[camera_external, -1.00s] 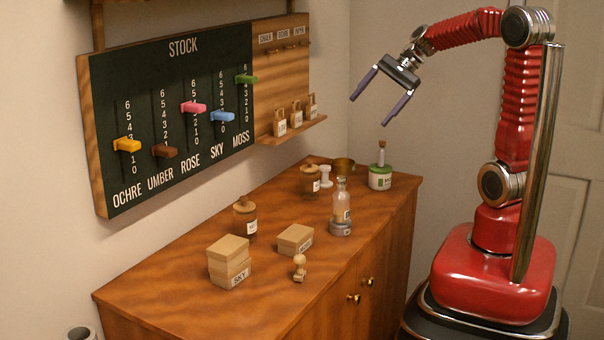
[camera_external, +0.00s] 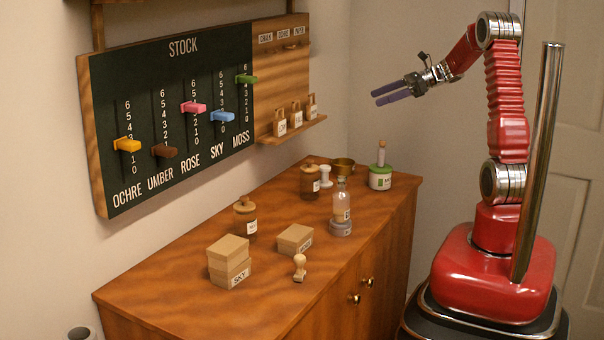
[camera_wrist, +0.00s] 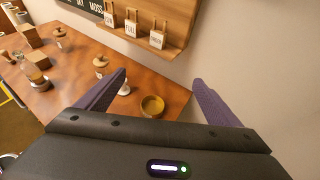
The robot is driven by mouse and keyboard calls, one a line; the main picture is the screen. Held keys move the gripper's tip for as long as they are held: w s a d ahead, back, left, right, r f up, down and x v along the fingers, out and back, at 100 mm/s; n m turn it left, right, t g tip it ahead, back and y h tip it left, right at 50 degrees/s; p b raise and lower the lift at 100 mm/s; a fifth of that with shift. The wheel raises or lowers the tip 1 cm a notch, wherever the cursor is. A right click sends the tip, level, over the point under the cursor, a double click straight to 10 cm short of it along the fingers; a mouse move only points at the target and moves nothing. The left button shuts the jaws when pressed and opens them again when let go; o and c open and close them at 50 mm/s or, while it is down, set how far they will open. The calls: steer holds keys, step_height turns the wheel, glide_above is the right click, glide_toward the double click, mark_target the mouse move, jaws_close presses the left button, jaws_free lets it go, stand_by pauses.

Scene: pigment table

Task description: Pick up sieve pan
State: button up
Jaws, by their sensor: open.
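My gripper (camera_external: 374,97) is open and empty, held in the air above and to the right of the pan. Its purple fingers also frame the wrist view (camera_wrist: 160,85).
A clear bottle (camera_external: 341,200) on a grey tin is in front. The stock board's shelf (camera_external: 290,131) juts from the wall nearby.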

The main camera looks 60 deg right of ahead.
step_height(320, 180, down, 19)
steer(key=shift+f, duration=0.1)
glide_toward(332, 169)
steer(key=shift+w+d+f, duration=0.2)
steer(key=shift+w+d, duration=0.25)
steer(key=shift+w, duration=0.2)
steer(key=shift+x, duration=2.65)
steer(key=shift+s+f, duration=0.1)
steer(key=shift+f, duration=0.05)
steer(key=shift+c, duration=0.2)
steer(key=c, duration=1.2)
